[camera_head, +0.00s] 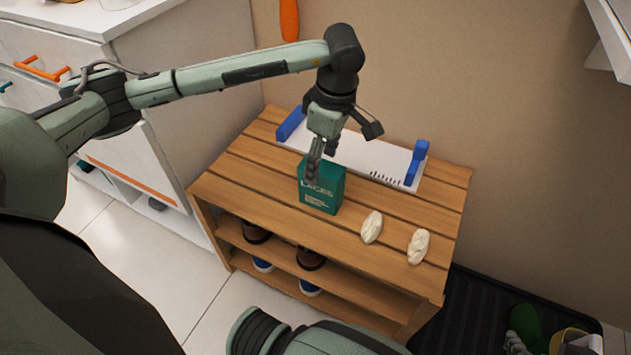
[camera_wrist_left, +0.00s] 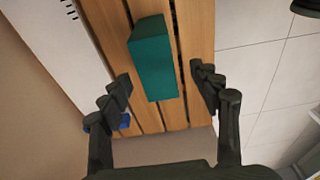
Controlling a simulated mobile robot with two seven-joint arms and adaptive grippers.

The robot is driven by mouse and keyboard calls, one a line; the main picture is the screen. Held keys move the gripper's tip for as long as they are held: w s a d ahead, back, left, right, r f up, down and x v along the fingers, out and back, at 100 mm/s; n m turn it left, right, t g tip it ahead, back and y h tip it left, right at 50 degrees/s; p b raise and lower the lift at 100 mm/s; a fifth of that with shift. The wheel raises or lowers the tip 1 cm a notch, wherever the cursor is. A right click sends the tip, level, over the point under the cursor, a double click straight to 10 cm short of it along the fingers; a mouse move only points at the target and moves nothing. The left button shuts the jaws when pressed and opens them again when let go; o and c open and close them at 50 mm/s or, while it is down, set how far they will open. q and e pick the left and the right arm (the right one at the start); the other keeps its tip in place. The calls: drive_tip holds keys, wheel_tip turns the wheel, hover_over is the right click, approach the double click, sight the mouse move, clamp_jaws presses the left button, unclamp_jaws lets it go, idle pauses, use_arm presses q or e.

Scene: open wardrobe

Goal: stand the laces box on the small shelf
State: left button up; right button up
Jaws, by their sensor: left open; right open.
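The laces box (camera_head: 321,187) is teal-green with white lettering and stands upright on the slatted top of a wooden rack. The small shelf (camera_head: 352,155), a white board with blue ends, lies behind the box along the wall side of the rack; part of it is hidden by my left gripper. My left gripper (camera_head: 318,160) points down at the box from above, its fingers open. In the left wrist view the box (camera_wrist_left: 152,62) shows between the spread fingers, with gaps on both sides. My right gripper is not in view.
The wooden rack (camera_head: 235,175) has two pale, twisted lumps (camera_head: 372,227) on its right front and shoes (camera_head: 310,258) below. A white cabinet (camera_head: 190,60) stands at the left. A black mat (camera_head: 470,315) with several items lies at the right.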

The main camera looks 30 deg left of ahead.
sight(320, 181)
use_arm(q)
wheel_tip(320, 181, down, 3)
drive_tip(key=shift+r, duration=0.15)
drive_tip(key=f, duration=0.3)
drive_tip(key=shift+w+a+f, duration=0.15)
drive_tip(key=shift+a+f, duration=0.1)
drive_tip(key=shift+f, duration=0.3)
use_arm(e)
drive_tip(key=shift+w+a+r, duration=0.2)
drive_tip(key=shift+w+a, duration=0.05)
drive_tip(key=shift+w, duration=0.2)
use_arm(q)
drive_tip(key=shift+f+b, duration=0.25)
drive_tip(key=shift+b, duration=0.15)
use_arm(e)
drive_tip(key=shift+f, duration=0.35)
use_arm(q)
drive_tip(key=shift+c, duration=0.3)
clamp_jaws()
